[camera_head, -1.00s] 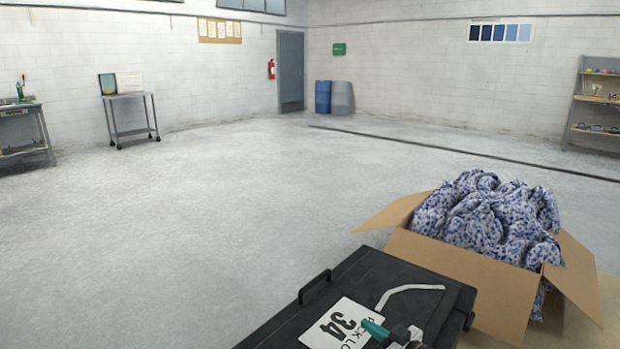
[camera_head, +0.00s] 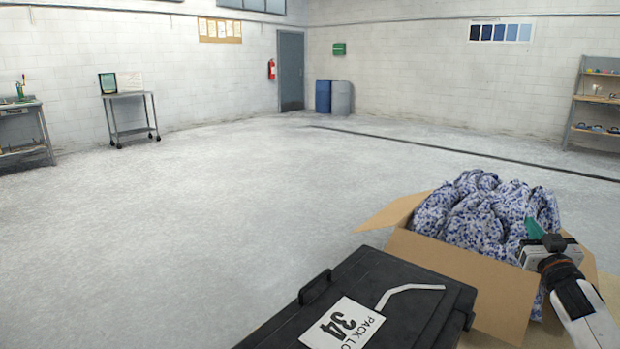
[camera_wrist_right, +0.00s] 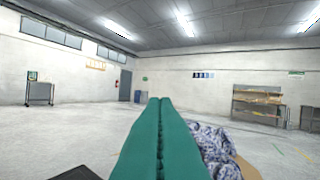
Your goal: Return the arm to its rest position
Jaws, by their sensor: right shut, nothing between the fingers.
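My right gripper (camera_head: 534,229) has green fingers and is at the right of the head view, over the right side of the open cardboard box (camera_head: 460,262). Its fingers are pressed together with nothing between them. In the right wrist view the shut green fingers (camera_wrist_right: 160,115) point out into the room. Blue-and-white patterned cloth (camera_head: 470,212) is heaped in the box, partly behind the gripper. The cloth also shows beside the fingers in the right wrist view (camera_wrist_right: 212,145). My left gripper is in neither view.
A black lidded case (camera_head: 390,275) with a white label marked 34 (camera_head: 342,325) stands left of the box, close to it. Open floor (camera_head: 230,200) lies beyond. A cart (camera_head: 130,115), blue and grey barrels (camera_head: 323,97) and a shelf (camera_head: 597,100) stand far off by the walls.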

